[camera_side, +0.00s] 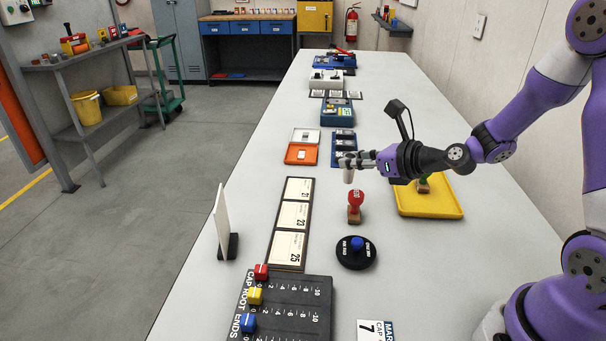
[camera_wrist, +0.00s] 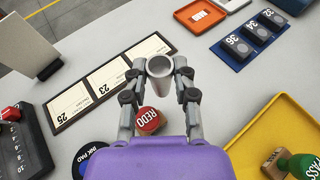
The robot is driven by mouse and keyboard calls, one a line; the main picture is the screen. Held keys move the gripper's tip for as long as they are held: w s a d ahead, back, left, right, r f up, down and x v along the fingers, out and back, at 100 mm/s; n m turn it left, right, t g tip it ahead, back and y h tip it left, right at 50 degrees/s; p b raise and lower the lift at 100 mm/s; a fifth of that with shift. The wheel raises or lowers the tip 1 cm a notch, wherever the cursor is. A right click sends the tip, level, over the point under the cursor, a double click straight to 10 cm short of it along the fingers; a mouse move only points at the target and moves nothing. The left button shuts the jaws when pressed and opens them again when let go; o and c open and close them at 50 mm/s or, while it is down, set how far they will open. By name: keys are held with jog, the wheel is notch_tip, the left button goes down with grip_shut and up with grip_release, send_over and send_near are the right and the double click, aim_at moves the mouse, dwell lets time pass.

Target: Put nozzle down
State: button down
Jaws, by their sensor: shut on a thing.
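The nozzle (camera_wrist: 160,67) is a grey, hollow, tapered cylinder with its open round end facing the wrist camera. My gripper (camera_side: 352,160) is shut on it, with one finger on each side in the wrist view. In the side view the nozzle (camera_side: 348,176) hangs below the fingertips, in the air above the table, above and slightly left of the red REDO stamp (camera_side: 355,199). The stamp also shows in the wrist view (camera_wrist: 148,120), partly behind the gripper.
A blue rack (camera_wrist: 230,55) with numbered dark blocks lies beyond the gripper, beside an orange tray (camera_side: 292,154). A yellow tray (camera_side: 445,211) holds a green stamp (camera_wrist: 303,165). Cards 21, 23 and 25 lie on a dark board (camera_side: 273,234). A round ink pad (camera_side: 356,262) is nearer.

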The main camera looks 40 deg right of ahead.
jog(key=shift+w+d+f, duration=0.2)
jog(key=shift+d+f, duration=0.4)
jog(key=shift+f, duration=0.45)
jog(key=shift+w+d+f, duration=0.25)
jog(key=shift+d+f, duration=0.3)
jog(key=shift+f, duration=0.45)
jog(key=shift+w+d+f, duration=0.2)
jog(key=shift+d+f, duration=0.4)
jog(key=shift+f, duration=0.45)
jog(key=shift+f, duration=0.2)
jog(key=c, duration=0.7)
grip_release()
jog(key=shift+o, duration=0.2)
